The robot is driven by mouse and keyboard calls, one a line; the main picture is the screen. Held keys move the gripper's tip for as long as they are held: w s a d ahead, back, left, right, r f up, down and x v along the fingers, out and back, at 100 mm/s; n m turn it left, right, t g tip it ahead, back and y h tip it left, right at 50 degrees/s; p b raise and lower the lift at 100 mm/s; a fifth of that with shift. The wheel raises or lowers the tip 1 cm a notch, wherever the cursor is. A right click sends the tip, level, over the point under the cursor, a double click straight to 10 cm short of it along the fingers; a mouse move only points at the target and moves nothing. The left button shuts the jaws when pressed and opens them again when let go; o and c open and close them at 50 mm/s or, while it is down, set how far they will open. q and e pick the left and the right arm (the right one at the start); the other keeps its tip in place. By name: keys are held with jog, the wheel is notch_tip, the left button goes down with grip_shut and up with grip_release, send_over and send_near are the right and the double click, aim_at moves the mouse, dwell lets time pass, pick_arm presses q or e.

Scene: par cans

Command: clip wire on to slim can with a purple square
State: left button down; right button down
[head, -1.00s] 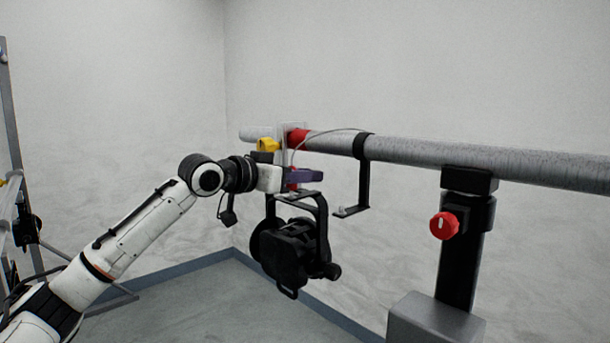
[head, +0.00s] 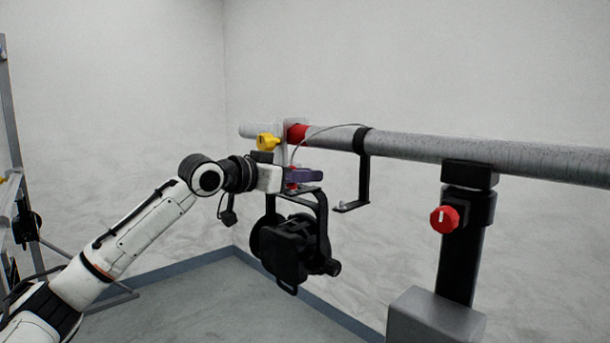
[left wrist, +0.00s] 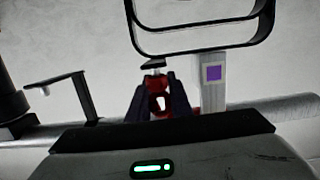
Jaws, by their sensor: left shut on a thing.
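The black can (head: 290,245) hangs by its black yoke (head: 322,215) under the pipe's left end. In the left wrist view the yoke (left wrist: 200,46) crosses the top, and a purple square (left wrist: 214,72) shows on a pale clamp strip (left wrist: 212,95). My left gripper (head: 303,174) is just above the yoke, its dark fingers (left wrist: 161,95) shut on a red clip (left wrist: 158,106). A thin grey wire (head: 325,130) arcs from the black pipe bracket towards the gripper; its end there is hard to make out. The clip appears apart from the yoke. My right gripper is out of view.
The grey pipe (head: 440,152) runs across, with a red band (head: 298,134) and yellow knob (head: 267,142) near its left end. An empty black bracket (head: 363,180) hangs to the right. A post with a red knob (head: 444,219) supports the pipe. A rack (head: 22,200) stands far left.

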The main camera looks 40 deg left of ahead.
pick_arm(q)
jog(key=shift+f+b, duration=0.35)
jog(key=shift+f, duration=0.15)
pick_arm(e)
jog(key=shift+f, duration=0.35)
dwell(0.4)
pick_arm(q)
jog(key=c, duration=1.5)
grip_release()
